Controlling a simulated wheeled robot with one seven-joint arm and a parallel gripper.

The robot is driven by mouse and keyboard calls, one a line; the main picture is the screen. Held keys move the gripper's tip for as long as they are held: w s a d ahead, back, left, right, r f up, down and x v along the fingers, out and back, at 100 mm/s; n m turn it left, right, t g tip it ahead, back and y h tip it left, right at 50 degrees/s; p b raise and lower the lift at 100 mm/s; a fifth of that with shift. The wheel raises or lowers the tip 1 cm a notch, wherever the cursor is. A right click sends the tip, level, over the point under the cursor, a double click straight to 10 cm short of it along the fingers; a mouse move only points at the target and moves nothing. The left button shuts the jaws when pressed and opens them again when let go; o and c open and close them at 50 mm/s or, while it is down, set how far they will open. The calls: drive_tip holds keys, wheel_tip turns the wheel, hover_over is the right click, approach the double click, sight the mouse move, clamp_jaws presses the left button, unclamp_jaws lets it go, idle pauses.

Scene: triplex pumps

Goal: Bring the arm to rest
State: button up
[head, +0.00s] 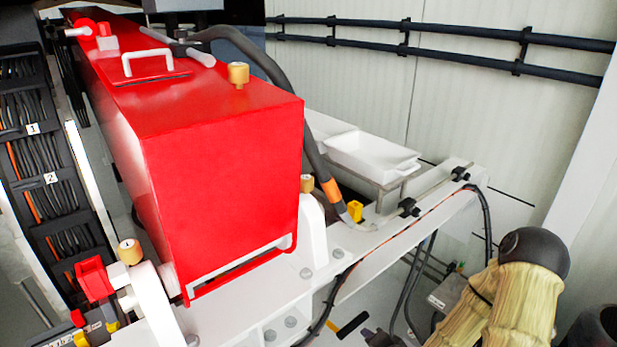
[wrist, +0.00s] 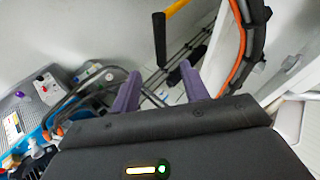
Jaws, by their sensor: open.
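My gripper (wrist: 160,80) shows in the wrist view as two purple fingers set well apart, with nothing between them. A bare grey floor and some dark rails lie beyond the fingers. In the head view my arm (head: 505,295), with a beige sleeve and a dark rounded joint, is at the lower right. It is to the right of the white frame and apart from the red pump housing (head: 215,150). My gripper cannot be made out clearly in the head view.
A white beam (head: 400,225) with dark cables runs beside my arm, with a white tray (head: 370,158) behind it. A yellow-and-black handle (wrist: 168,30) shows beyond my fingers. An orange-lined black cable (wrist: 240,50) passes close on the right. Blue-grey equipment (wrist: 40,105) stands left.

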drive_tip(key=s+a+r+n+g+h, duration=0.1)
drive_tip(key=s+r+n+g, duration=0.2)
drive_tip(key=r, duration=0.7)
drive_tip(key=s+a+r+n+g+h, duration=0.1)
drive_tip(key=s+r+n+g, duration=0.3)
drive_tip(key=s+r+n, duration=0.3)
wheel_tip(320, 180, up, 3)
drive_tip(key=shift+s+a+f+h+p, duration=0.15)
drive_tip(key=shift+s+h+p, duration=0.3)
drive_tip(key=shift+s, duration=0.55)
